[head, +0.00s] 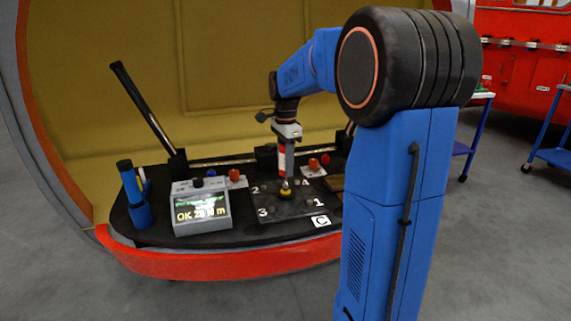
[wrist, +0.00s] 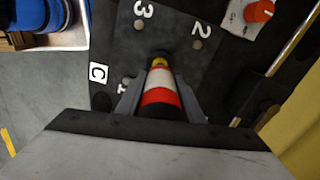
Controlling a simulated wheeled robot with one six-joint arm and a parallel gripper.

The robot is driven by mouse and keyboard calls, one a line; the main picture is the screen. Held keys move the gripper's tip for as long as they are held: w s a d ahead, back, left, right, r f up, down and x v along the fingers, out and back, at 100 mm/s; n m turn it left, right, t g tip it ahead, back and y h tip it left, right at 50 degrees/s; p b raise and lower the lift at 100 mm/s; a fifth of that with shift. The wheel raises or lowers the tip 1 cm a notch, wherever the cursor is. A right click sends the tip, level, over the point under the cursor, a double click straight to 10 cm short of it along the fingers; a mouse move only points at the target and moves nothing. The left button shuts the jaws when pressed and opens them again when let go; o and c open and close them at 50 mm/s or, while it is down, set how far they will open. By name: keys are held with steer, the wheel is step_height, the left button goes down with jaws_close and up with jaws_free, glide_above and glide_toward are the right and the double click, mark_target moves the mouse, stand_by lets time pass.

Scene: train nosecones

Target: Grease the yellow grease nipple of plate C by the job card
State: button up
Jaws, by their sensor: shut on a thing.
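Plate C (head: 300,208) is a dark plate with a white C label and the numbers 1 to 4. It also shows in the wrist view (wrist: 172,35). The yellow grease nipple (head: 286,193) stands near the plate's middle. My gripper (head: 287,172) points down above it, shut on a red and white banded cylindrical tool (wrist: 162,88). The tool's lower end is over the nipple and appears to meet it; I cannot tell whether it is seated. In the wrist view a yellow part (wrist: 158,62) shows at the tool's far end. No job card can be made out.
A grey tester (head: 202,210) with a lit display reading OK and a torque value stands left of the plate. A blue cylindrical tool (head: 136,198) stands at the far left. Small boxes with red knobs (head: 314,167) sit behind the plate. A black lever (head: 143,105) rises at the left.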

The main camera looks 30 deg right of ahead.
steer(key=shift+f, duration=0.2)
stand_by(0.6)
steer(key=shift+r, duration=2.75)
steer(key=shift+r, duration=0.7)
steer(key=shift+f, duration=0.15)
steer(key=shift+f, duration=2.7)
steer(key=shift+f, duration=0.6)
